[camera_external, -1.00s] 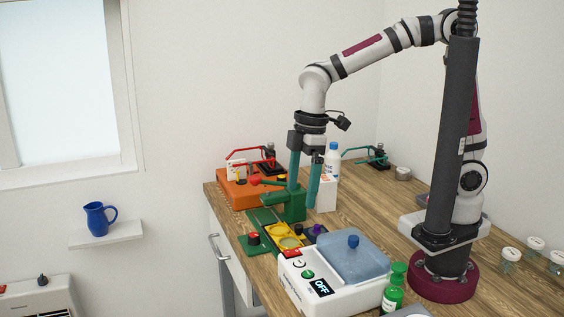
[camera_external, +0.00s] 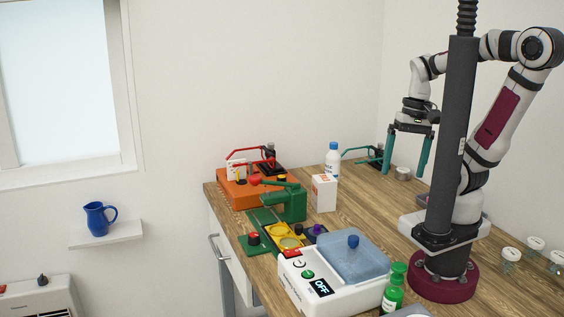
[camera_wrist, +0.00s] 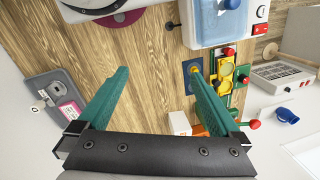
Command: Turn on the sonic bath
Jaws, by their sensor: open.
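The sonic bath (camera_external: 318,296) is a white box with a blue translucent lid (camera_external: 353,258) topped by a blue knob. It stands at the front of the wooden bench. In the wrist view the bath (camera_wrist: 207,34) shows at the top right. My gripper (camera_external: 405,172) hangs above the back right of the bench, far from the bath, with its two green fingers apart and nothing between them. The fingertips also show in the wrist view (camera_wrist: 158,75).
An orange device (camera_external: 238,194), a green device (camera_external: 288,203), a white carton (camera_external: 324,193) and a blue-capped bottle (camera_external: 332,160) stand farther back. A green bottle (camera_external: 393,291) stands right beside the bath. Lidded jars (camera_external: 535,245) stand at the right. The middle of the bench is clear.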

